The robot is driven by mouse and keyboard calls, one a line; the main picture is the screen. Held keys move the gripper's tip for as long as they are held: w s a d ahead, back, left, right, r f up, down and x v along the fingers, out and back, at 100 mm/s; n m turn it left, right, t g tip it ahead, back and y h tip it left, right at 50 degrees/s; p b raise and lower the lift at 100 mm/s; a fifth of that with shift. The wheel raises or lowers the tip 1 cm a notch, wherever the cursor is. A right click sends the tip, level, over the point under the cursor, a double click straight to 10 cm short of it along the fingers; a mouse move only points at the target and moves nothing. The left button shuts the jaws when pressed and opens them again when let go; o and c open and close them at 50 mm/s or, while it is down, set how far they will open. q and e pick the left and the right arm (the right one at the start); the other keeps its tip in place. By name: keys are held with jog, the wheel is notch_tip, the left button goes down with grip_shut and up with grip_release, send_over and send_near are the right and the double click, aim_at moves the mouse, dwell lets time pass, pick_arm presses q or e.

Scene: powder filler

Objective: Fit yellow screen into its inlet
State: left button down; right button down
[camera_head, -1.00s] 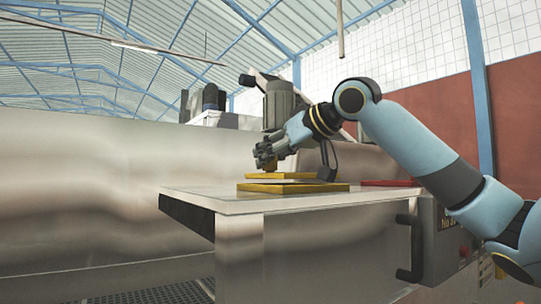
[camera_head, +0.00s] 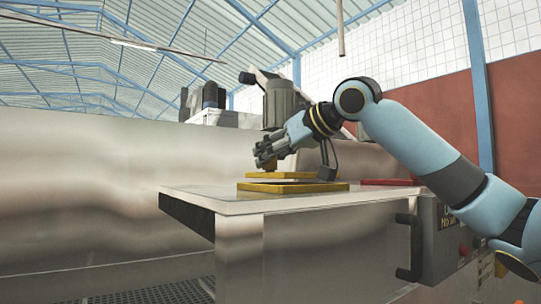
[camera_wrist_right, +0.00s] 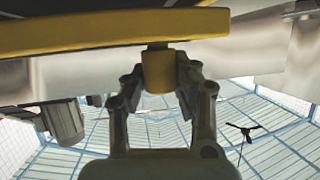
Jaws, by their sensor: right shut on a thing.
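The yellow screen (camera_head: 282,175) is a flat yellow-edged plate with a yellow knob on top. My right gripper (camera_head: 268,163) is shut on this knob, which shows between the fingers in the wrist view (camera_wrist_right: 157,72). The gripper holds the screen level, just above a yellow frame (camera_head: 300,187) on the metal table top, which looks like its inlet. A narrow gap seems to separate the two. The opening inside the frame is hidden by the low viewing angle. My left gripper is not in view.
A red frame or plate (camera_head: 390,182) lies on the table (camera_head: 215,198) to the right, behind my right arm. A grey motor-like cylinder (camera_head: 280,103) stands behind the gripper. A long metal wall (camera_head: 90,180) runs at left. The table's left end is bare.

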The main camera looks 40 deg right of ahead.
dwell(0.4)
jog(key=shift+f+b, duration=0.8)
jog(key=shift+f, duration=0.5)
jog(key=c, duration=1)
grip_release()
jog(key=shift+r, duration=0.15)
notch_tip(320, 180, up, 10)
jog(key=shift+f, duration=0.1)
